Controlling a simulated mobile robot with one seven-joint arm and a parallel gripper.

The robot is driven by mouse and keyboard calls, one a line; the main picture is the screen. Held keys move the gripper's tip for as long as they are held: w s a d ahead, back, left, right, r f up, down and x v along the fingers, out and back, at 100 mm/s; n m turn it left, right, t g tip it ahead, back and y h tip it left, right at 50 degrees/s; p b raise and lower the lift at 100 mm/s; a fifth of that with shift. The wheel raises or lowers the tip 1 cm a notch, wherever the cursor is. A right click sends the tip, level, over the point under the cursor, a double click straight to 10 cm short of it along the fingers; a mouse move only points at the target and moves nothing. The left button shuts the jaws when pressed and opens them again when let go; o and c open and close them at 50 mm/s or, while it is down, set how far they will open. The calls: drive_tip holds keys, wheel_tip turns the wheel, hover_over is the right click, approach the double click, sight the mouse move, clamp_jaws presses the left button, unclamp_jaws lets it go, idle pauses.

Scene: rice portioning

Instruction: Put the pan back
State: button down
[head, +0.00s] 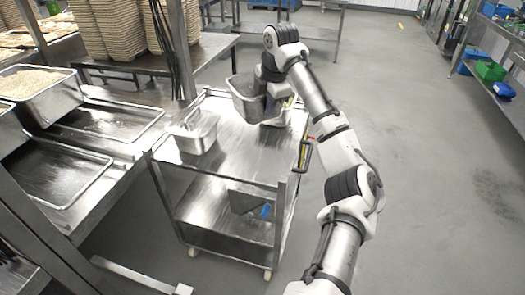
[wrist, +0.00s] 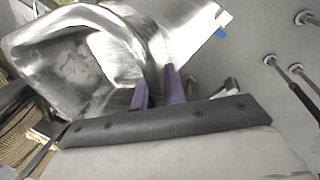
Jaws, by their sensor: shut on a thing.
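A steel pan (head: 246,102) hangs tilted in my gripper (head: 272,98) above the far right part of the steel cart's top. In the wrist view the pan (wrist: 62,72) fills the upper left. The purple fingers of my gripper (wrist: 158,92) are shut on its rim. The fingertips are partly hidden by the pan. Another steel pan (head: 196,134) stands on the left side of the cart top. Part of a further metal container (head: 278,119) shows below the held pan, mostly hidden.
The cart (head: 240,158) has a mostly bare top and a lower shelf with a metal container (head: 243,200). On the left, a counter (head: 125,150) bears a pan of rice (head: 35,84) and empty sunken trays. The floor at right is open.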

wheel_tip(320, 180, down, 18)
drive_tip(key=p, duration=0.3)
drive_tip(key=shift+s, duration=0.1)
drive_tip(key=c, duration=1.4)
unclamp_jaws()
drive_tip(key=shift+f, duration=0.1)
drive_tip(key=shift+c, duration=0.2)
drive_tip(key=b+v, duration=0.3)
drive_tip(key=v, duration=0.9)
